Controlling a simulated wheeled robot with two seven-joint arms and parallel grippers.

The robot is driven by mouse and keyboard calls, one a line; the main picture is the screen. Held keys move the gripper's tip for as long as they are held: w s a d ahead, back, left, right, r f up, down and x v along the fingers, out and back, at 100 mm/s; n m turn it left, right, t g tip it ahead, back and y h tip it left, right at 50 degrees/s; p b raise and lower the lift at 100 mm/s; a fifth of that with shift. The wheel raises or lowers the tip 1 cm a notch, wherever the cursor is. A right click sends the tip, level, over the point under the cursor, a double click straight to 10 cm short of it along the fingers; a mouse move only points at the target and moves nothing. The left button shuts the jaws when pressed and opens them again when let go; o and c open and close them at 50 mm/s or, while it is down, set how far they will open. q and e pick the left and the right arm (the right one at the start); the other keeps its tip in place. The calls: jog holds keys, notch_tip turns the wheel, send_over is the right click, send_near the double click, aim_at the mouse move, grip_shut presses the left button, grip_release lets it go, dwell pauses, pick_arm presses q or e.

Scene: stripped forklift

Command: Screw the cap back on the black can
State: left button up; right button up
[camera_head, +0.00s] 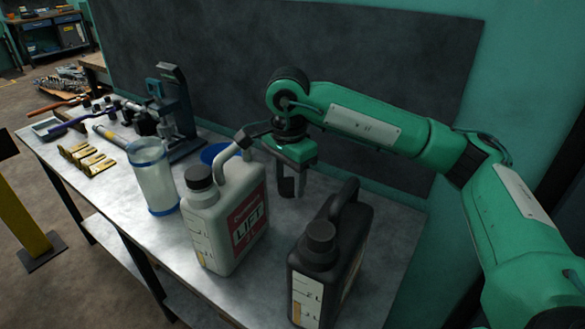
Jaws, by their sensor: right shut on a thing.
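The black can (332,262) stands upright on the metal table at the front right, its handle arching up behind its top. A dark round cap-like piece (320,237) sits on its mouth; I cannot tell whether it is screwed tight. My right gripper (290,188) points down behind and to the left of the black can, apart from that piece. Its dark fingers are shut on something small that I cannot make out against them. My left gripper is not in view.
A white can (222,228) with a dark cap stands left of the black can. A clear cylinder (155,178), a blue bowl (216,153) and a press-like stand (180,115) are behind it. Brass parts (88,158) and tools lie farther left. The table (385,235) is bare right of the black can.

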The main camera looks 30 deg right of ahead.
aim_at(284, 197)
jog(key=n, duration=0.2)
jog(key=s+a+n, duration=0.1)
jog(key=n, duration=0.1)
jog(key=f+n, duration=0.1)
jog(key=n, duration=0.1)
jog(key=shift+s+a, duration=0.15)
jog(key=shift+s, duration=0.05)
jog(key=n, duration=0.1)
jog(key=s+n, duration=0.1)
jog(key=n, duration=0.1)
jog(key=a+f+n, duration=0.1)
jog(key=n, duration=0.1)
jog(key=shift+s, duration=0.15)
